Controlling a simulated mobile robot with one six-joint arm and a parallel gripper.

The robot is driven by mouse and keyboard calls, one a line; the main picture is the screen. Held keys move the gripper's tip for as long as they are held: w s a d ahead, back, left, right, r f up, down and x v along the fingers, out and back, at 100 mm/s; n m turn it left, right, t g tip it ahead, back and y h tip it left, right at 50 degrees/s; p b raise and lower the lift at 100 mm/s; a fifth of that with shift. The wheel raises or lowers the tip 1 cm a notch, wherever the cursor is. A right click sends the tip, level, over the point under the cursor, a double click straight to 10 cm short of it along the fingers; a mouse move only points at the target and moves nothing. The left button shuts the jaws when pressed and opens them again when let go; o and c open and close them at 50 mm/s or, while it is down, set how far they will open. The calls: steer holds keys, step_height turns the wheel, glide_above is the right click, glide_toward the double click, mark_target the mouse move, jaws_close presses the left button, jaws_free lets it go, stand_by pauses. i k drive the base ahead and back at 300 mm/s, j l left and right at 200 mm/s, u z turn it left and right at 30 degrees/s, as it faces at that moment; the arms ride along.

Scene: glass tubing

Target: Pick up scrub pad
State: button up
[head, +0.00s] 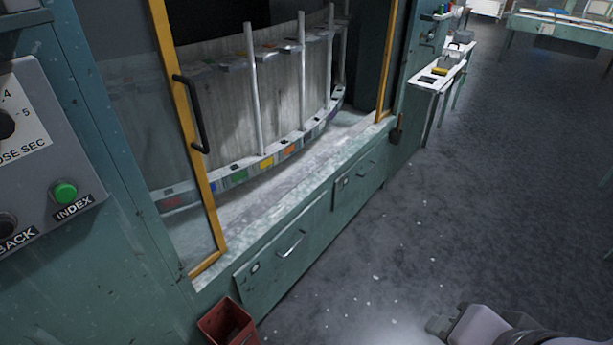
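I cannot make out a scrub pad for certain. A small yellow item (440,71) lies on the narrow white-topped bench at the upper right, but it is too small to identify. Part of my arm shows at the bottom right edge, over the floor. My gripper's fingers are not in this view, so what they hold is hidden.
A teal machine with an open orange-framed door (187,125) and upright rods fills the left. A grey control box (40,150) has a green INDEX button. A red bin (228,325) stands below. The white-topped bench (424,84) is farther back. Dark floor (480,200) on the right is mostly clear.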

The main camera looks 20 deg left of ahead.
mark_target(442, 72)
steer(key=i+z, duration=0.3)
steer(key=i, duration=1.6)
steer(key=i+l+u, duration=0.1)
steer(key=i+u, duration=0.25)
steer(key=i, duration=0.6)
steer(key=i+l+u, duration=0.4)
steer(key=i, duration=0.5)
steer(key=i+l+u, duration=0.35)
steer(key=i+l, duration=0.2)
steer(key=i, duration=0.35)
steer(key=i+l+u, duration=0.35)
steer(key=i+l, duration=0.4)
